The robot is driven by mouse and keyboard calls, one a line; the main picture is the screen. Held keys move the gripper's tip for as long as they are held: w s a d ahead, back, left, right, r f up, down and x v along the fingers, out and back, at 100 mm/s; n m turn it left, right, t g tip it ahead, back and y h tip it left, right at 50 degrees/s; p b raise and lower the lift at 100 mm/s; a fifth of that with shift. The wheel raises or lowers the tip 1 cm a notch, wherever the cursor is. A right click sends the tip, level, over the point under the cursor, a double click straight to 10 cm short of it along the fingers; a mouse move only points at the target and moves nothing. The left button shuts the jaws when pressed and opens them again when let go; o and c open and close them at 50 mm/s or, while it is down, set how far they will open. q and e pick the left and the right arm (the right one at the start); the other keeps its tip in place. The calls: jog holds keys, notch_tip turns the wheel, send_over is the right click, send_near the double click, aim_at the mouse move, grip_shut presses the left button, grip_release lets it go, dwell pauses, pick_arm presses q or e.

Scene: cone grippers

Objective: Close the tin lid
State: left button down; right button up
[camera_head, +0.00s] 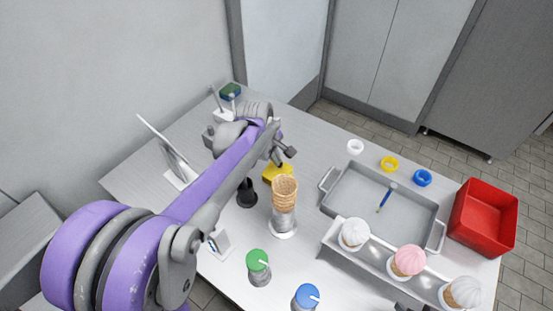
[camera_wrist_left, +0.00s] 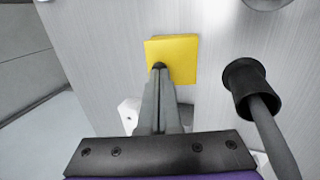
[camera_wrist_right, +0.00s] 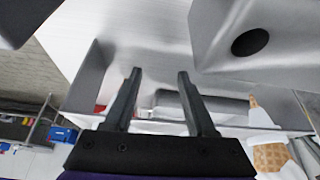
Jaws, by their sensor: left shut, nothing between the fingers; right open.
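A yellow square piece (camera_head: 278,173), which looks like the tin or its lid, is on the table, partly covered by my left arm. In the left wrist view it shows as a flat yellow square (camera_wrist_left: 180,52). I cannot tell whether the lid is raised or down. My left gripper (camera_wrist_left: 158,68) is shut and empty, its tips over the square's lower edge; contact is unclear. In the head view, its fingers are mostly hidden by the arm. My right gripper (camera_wrist_right: 156,73) is open and empty near grey metal trays, away from the yellow piece.
A black cup (camera_head: 247,194) with a handle in it stands close left, and stacked cones (camera_head: 284,194) stand in front. Right are a grey tray (camera_head: 350,207), a cone rack (camera_head: 375,268) and a red bin (camera_head: 483,217). Green-topped (camera_head: 258,260) and blue-topped (camera_head: 306,296) jars stand in front.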

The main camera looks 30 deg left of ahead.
pick_arm(q)
jog(key=shift+f, duration=0.15)
jog(key=shift+w+d+f+g, duration=0.1)
jog(key=shift+w+f+g, duration=0.3)
jog(key=shift+w+g, duration=0.3)
pick_arm(e)
jog(key=shift+f, duration=0.25)
pick_arm(q)
jog(key=shift+w+f+b, duration=0.25)
jog(key=shift+f+b, duration=0.05)
jog(key=shift+b, duration=0.1)
pick_arm(e)
jog(key=shift+s+f, duration=0.1)
jog(key=shift+f, duration=0.1)
pick_arm(q)
jog(key=shift+s+r, duration=0.1)
pick_arm(e)
jog(key=shift+r, duration=0.1)
